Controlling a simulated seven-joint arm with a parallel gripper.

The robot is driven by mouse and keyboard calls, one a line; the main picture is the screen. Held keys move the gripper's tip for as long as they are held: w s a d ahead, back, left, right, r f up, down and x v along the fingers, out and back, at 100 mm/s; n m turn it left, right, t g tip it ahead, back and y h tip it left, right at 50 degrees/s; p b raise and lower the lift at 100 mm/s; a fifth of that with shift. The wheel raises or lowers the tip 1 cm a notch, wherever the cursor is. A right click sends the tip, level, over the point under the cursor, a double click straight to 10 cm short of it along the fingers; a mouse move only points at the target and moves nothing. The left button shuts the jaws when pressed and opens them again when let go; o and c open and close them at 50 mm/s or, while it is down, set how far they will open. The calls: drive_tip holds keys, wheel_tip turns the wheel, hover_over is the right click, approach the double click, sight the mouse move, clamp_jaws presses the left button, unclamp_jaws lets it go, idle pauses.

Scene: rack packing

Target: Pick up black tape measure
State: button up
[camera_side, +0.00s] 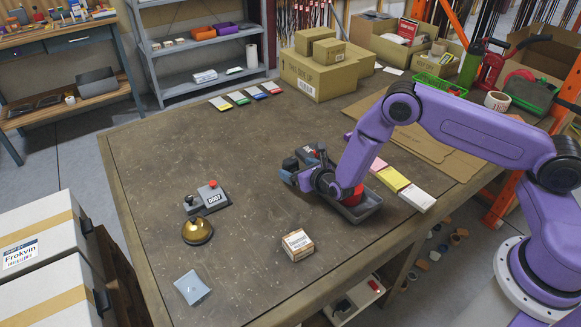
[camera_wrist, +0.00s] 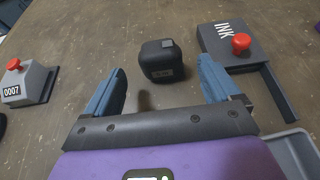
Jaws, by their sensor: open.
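The black tape measure (camera_wrist: 162,62) is a dark, rounded block with a small label on its front face. In the wrist view it stands on the table just ahead of my gripper (camera_wrist: 161,78), roughly centred between the two blue fingers. The fingers are wide apart, with clear space on both sides of the tape measure and no contact visible. In the side view my gripper (camera_side: 295,170) is low over the table, and the arm and fingers crowd the tape measure (camera_side: 290,163), so its outline is hard to read there.
The black ink pad (camera_wrist: 222,42) with a red knob lies close to the right finger. A grey tray (camera_wrist: 291,158) is at lower right. The 0007 stamp (camera_side: 206,199), brass bell (camera_side: 197,231) and small carton (camera_side: 297,244) stand apart. The table (camera_side: 165,150) is clear at left.

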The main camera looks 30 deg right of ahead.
sight(293, 168)
drive_tip(key=shift+f+x, duration=0.15)
drive_tip(key=shift+x, duration=1.1)
drive_tip(key=shift+f+x, duration=0.1)
drive_tip(key=shift+x, duration=1.2)
drive_tip(key=shift+s, duration=0.1)
drive_tip(key=c, duration=1.2)
